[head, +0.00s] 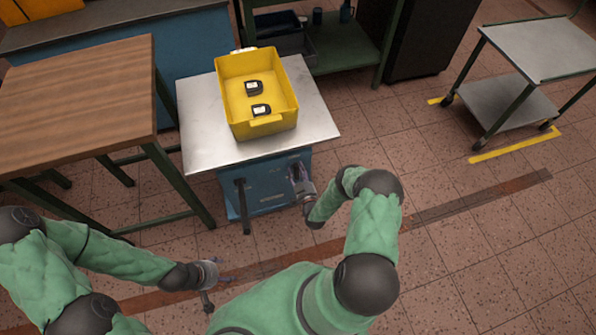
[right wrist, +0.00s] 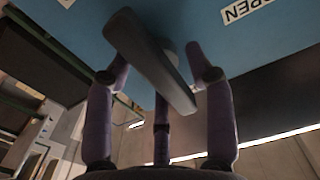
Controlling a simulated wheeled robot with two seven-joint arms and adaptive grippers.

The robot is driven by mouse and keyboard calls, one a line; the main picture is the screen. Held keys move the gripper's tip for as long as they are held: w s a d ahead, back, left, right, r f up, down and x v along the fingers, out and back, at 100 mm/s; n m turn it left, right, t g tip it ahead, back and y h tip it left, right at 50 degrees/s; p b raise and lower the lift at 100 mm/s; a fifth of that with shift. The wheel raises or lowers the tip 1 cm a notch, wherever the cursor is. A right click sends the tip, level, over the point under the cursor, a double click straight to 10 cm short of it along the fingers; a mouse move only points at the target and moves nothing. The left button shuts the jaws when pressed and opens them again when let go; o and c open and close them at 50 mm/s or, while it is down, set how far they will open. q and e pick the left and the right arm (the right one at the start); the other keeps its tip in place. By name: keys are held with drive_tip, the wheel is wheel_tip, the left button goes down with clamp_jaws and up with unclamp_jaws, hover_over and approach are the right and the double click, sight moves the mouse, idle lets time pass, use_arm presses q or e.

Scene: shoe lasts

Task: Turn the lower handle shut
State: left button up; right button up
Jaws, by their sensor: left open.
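The blue cabinet (head: 270,189) has a long dark handle (head: 242,207) at the left of its front, pointing downward. My right gripper (head: 298,180) is at the right of this front and hides what lies behind it in the head view. In the right wrist view, a dark grey handle (right wrist: 150,60) slants between the spread purple fingers of the right gripper (right wrist: 160,85), which are not closed on it. I cannot tell whether any finger touches it. My left gripper (head: 217,275) is open and empty, low at the left, apart from the cabinet.
A yellow bin (head: 232,98) with two dark items stands on the cabinet's metal top (head: 196,117). A wooden table (head: 80,100) stands close on the left. The floor on the right is clear up to a grey cart (head: 540,48).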

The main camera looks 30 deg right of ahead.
drive_tip(key=v, duration=1.2)
idle(0.5)
drive_tip(key=w+a+r+g+y+p, duration=0.2)
drive_tip(key=a+g+y, duration=0.1)
drive_tip(key=a+g, duration=0.15)
drive_tip(key=w+a+r+g+y+p, duration=0.2)
drive_tip(key=a+g+y, duration=0.15)
drive_tip(key=a, duration=0.25)
drive_tip(key=s+a+r+g+p, duration=0.1)
drive_tip(key=s+a+r+g, duration=0.3)
drive_tip(key=s+r, duration=0.3)
drive_tip(key=s+a+r+g+y+p, duration=0.1)
drive_tip(key=s+a+r+g, duration=0.4)
drive_tip(key=s, duration=0.5)
wheel_tip(320, 180, up, 2)
drive_tip(key=shift+s+a+r+p, duration=0.25)
drive_tip(key=shift+s+a+p, duration=0.15)
drive_tip(key=shift+a+p, duration=0.35)
